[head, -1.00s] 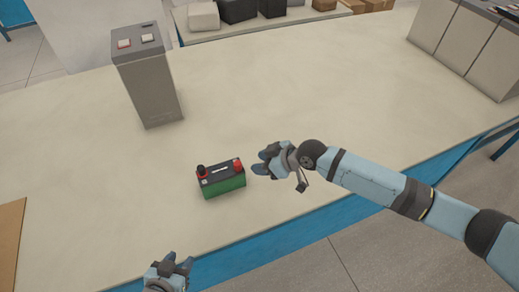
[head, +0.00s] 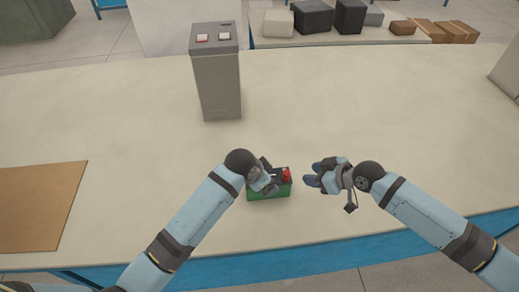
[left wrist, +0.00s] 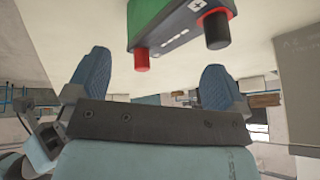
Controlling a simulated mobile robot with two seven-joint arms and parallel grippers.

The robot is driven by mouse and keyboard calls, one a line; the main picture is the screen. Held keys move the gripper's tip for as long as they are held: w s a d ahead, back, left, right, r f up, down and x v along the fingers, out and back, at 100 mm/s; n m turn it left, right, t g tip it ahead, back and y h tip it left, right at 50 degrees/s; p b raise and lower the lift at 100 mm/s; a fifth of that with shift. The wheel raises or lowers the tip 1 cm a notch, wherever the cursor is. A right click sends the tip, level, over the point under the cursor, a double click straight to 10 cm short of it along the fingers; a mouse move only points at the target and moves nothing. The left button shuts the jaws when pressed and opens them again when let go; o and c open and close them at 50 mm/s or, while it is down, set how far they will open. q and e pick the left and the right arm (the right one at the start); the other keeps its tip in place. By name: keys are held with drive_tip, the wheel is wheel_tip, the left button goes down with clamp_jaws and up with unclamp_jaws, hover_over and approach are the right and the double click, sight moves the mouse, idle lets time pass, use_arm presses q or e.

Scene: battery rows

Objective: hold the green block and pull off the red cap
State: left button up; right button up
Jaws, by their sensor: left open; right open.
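The green block (head: 268,194), a battery-like box with a dark top, sits upright on the table. The red cap (head: 286,174) is on its right end. In the left wrist view the block (left wrist: 136,12) appears upside down at the top, with the red cap (left wrist: 142,60) and a black cap with a red base (left wrist: 217,30). My left gripper (head: 268,178) is open over the block's left part and hides the black cap in the head view; contact cannot be told. My right gripper (head: 311,175) is open and empty, just right of the red cap and apart from it.
A grey pillar-like box (head: 216,85) with two switches stands behind the block. A brown board (head: 40,205) lies at the left. The tabletop (head: 350,100) is clear around the block. The blue front edge (head: 300,259) is near.

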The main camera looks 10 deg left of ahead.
use_arm(q)
drive_tip(key=w+a+r+m+g+y, duration=0.2)
drive_tip(key=w+r+m+g, duration=0.25)
drive_tip(key=r, duration=0.25)
drive_tip(key=shift+m+g, duration=0.35)
drive_tip(key=f, duration=1.4)
drive_tip(key=shift+s+d, duration=0.15)
drive_tip(key=shift+s, duration=0.05)
drive_tip(key=c, duration=1.8)
drive_tip(key=shift+c, duration=0.2)
